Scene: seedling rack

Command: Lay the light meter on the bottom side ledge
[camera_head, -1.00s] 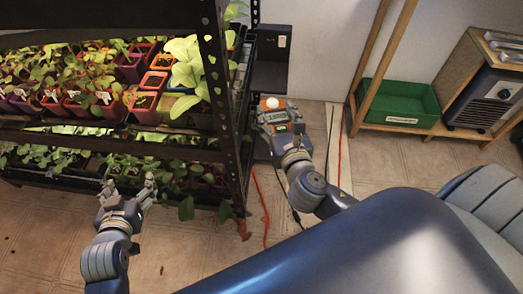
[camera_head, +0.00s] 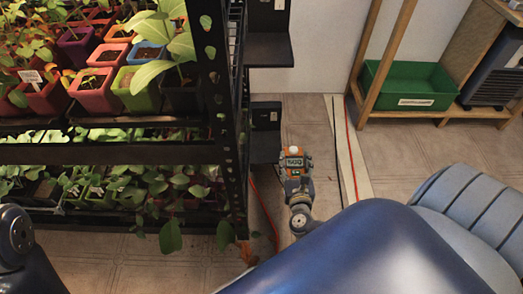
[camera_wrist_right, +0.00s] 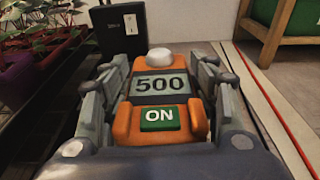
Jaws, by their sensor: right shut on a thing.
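The light meter (camera_head: 293,160) is orange, with a "500" display, a green "ON" label and a white dome. My right gripper (camera_head: 296,172) is shut on it; the wrist view shows fingers on both sides of the meter (camera_wrist_right: 160,120). The bottom side ledge (camera_head: 264,147) is a black shelf with an upright back panel at the rack's right side. The held meter is just right of and nearer than this ledge, apart from it in the head view. A labelled black panel (camera_wrist_right: 118,33) stands beyond the meter in the wrist view. My left gripper is out of view.
Another black side ledge (camera_head: 268,50) is above the bottom one. The black rack (camera_head: 232,150) with potted seedlings fills the left. A red cable (camera_head: 265,212) runs on the floor beside it. A green crate (camera_head: 408,86) sits on a wooden stand at right.

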